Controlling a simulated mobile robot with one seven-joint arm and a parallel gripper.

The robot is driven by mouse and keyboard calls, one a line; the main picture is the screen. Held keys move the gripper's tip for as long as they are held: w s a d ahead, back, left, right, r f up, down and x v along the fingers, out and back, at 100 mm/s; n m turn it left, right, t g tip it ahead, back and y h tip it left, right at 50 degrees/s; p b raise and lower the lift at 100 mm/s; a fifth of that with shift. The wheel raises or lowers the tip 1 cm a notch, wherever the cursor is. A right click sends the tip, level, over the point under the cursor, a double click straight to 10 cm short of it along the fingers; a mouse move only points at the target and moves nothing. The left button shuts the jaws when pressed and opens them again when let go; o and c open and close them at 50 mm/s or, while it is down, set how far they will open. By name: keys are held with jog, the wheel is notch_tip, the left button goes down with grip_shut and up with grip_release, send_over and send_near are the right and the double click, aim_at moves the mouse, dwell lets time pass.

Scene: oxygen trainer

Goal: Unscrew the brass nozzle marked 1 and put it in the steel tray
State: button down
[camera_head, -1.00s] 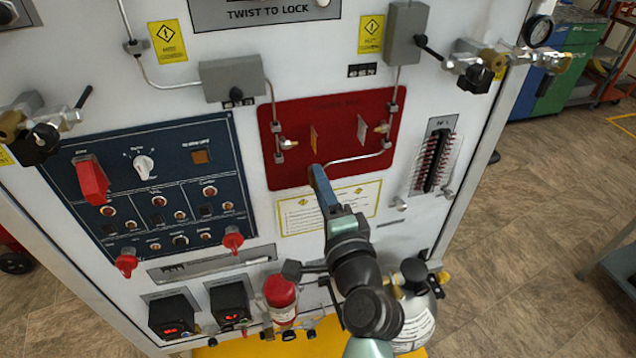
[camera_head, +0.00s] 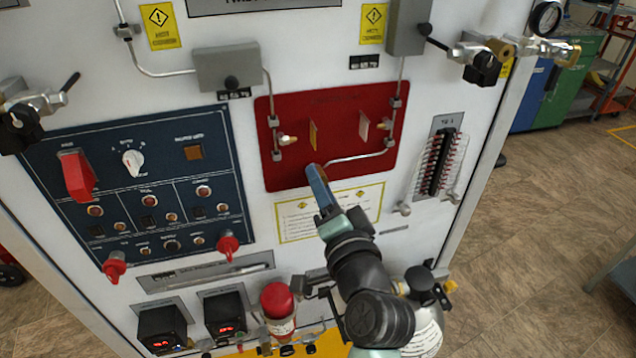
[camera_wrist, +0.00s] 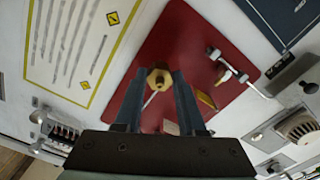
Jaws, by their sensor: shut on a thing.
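My gripper (camera_head: 314,169) is at the lower middle of the red panel (camera_head: 285,112). In the wrist view my gripper (camera_wrist: 158,82) is shut on a brass hex-shaped nozzle (camera_wrist: 158,76), held between the fingertips in front of the red panel. The head view hides this nozzle behind the fingers. A bent steel tube (camera_head: 358,158) runs toward the fingertips; I cannot tell whether the nozzle still touches it. Other brass fittings sit on the panel at left (camera_head: 290,139) and right (camera_head: 385,125). I cannot read a number 1, and no steel tray can be made out.
An orange plate (camera_head: 313,135) and a pale plate (camera_head: 363,126) stand out from the red panel. A yellow-edged notice (camera_head: 290,222) lies below it. A blue switch panel (camera_head: 150,190) is at left, a red-capped bottle (camera_head: 278,308) below. Open floor lies at right.

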jog(key=shift+f+n+b, duration=0.3)
jog(key=shift+n+b, duration=0.5)
jog(key=shift+b, duration=0.25)
jog(key=shift+r+n+b, duration=0.25)
jog(key=shift+n+b, duration=0.25)
jog(key=shift+n, duration=0.4)
jog(key=shift+f, duration=0.1)
jog(key=shift+n+b, duration=0.5)
jog(key=shift+b, duration=0.05)
jog(key=c, duration=0.5)
grip_release()
